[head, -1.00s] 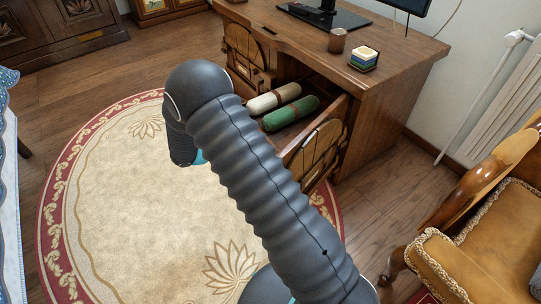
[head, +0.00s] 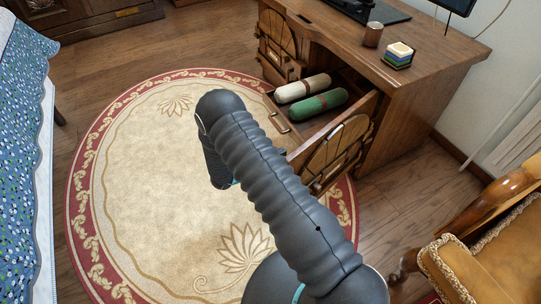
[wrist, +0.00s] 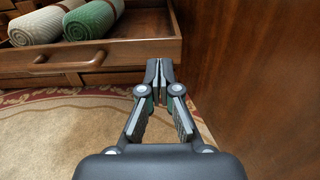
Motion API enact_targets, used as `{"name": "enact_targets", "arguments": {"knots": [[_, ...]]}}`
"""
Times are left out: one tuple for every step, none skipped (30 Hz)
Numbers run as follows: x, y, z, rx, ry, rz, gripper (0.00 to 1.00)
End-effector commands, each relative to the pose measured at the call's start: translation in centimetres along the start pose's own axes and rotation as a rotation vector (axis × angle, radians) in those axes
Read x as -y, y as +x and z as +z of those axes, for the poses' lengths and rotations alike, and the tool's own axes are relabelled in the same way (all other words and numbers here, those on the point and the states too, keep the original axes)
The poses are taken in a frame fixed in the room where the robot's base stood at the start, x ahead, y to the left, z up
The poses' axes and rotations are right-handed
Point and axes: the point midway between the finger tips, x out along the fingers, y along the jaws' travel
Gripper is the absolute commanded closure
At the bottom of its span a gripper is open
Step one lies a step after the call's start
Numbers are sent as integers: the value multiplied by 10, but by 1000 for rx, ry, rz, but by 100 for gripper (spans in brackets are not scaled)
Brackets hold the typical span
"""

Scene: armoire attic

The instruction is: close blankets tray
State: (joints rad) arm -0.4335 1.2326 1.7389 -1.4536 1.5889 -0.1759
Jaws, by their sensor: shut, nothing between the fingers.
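The blankets tray is an open wooden drawer (head: 316,123) pulled out of the desk. It holds a rolled cream blanket (head: 303,88) and a rolled green blanket (head: 318,105). In the wrist view the drawer front (wrist: 145,49) spans the upper left, with a handle (wrist: 90,61) below the rolls. My gripper (wrist: 159,66) is shut and empty, its tips by the right end of the drawer front; I cannot tell whether they touch it. In the head view my arm hides the fingers.
A carved wooden door (head: 336,155) stands open right of the drawer. A plain brown wooden panel (wrist: 250,80) rises close to my gripper's right. An armchair (head: 490,250) is at the lower right. The round rug (head: 150,180) is clear.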

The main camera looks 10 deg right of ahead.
Motion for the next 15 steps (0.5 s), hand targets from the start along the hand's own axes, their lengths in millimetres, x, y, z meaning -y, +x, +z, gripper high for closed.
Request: {"name": "enact_targets", "arguments": {"knots": [[1,11,1,0,-1,-5,100],[1,16,1,0,-1,-4,100],[1,24,1,0,-1,-5,100],[1,29,1,0,-1,-4,100],[1,34,1,0,-1,-4,100],[1,41,1,0,-1,-4,100],[1,45,1,0,-1,-4,100],[1,50,1,0,-1,-3,100],[1,55,1,-1,-1,-4,100],[1,58,1,-1,-1,-3,100],[1,61,1,-1,-1,-2,100],[1,65,0,-1,-1,-2,100],[1,67,0,-1,-1,-2,100],[1,69,0,-1,-1,-2,100],[1,71,0,-1,0,-2,100]]}}
